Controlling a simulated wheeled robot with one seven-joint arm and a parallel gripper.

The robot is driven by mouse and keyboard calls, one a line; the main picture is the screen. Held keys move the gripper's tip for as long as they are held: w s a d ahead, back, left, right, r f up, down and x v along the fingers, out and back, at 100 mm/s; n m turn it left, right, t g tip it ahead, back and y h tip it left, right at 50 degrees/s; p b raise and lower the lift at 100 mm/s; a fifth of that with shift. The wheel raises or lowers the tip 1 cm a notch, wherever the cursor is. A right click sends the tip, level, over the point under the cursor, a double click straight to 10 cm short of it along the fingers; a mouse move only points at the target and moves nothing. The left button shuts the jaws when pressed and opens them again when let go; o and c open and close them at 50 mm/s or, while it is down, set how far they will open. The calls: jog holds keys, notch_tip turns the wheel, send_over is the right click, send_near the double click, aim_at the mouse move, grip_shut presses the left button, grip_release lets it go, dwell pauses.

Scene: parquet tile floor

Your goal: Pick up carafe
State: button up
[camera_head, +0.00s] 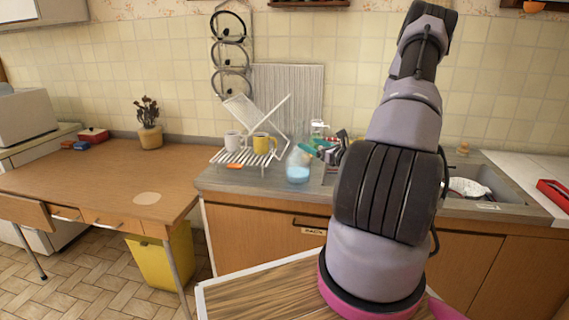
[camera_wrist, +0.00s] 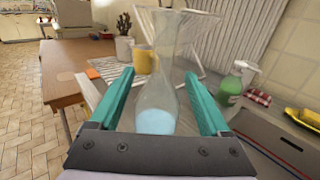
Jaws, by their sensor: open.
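The carafe (camera_head: 298,168) is clear glass with a narrow neck and light blue contents at the bottom. It stands upright on the counter, in front of the dish rack's right side. In the wrist view the carafe (camera_wrist: 157,95) stands in the middle, between the two teal fingers of my gripper (camera_wrist: 160,88). The fingers are open, one on each side of it; I cannot tell whether they touch it. In the head view my gripper (camera_head: 318,151) is right beside the carafe, partly hidden by my arm.
A white dish rack (camera_head: 240,158) with a yellow mug (camera_head: 262,143) and a white mug (camera_head: 233,140) stands behind the carafe. A green soap bottle (camera_wrist: 235,82) is to its right. A wooden table (camera_head: 100,180) stands at left with a potted plant (camera_head: 149,136).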

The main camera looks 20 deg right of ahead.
jog(key=shift+w+d+f, duration=0.1)
jog(key=shift+w+f, duration=0.2)
jog(key=x, duration=1)
jog(key=shift+w+f, duration=0.1)
jog(key=shift+w, duration=0.15)
grip_shut()
dwell(0.9)
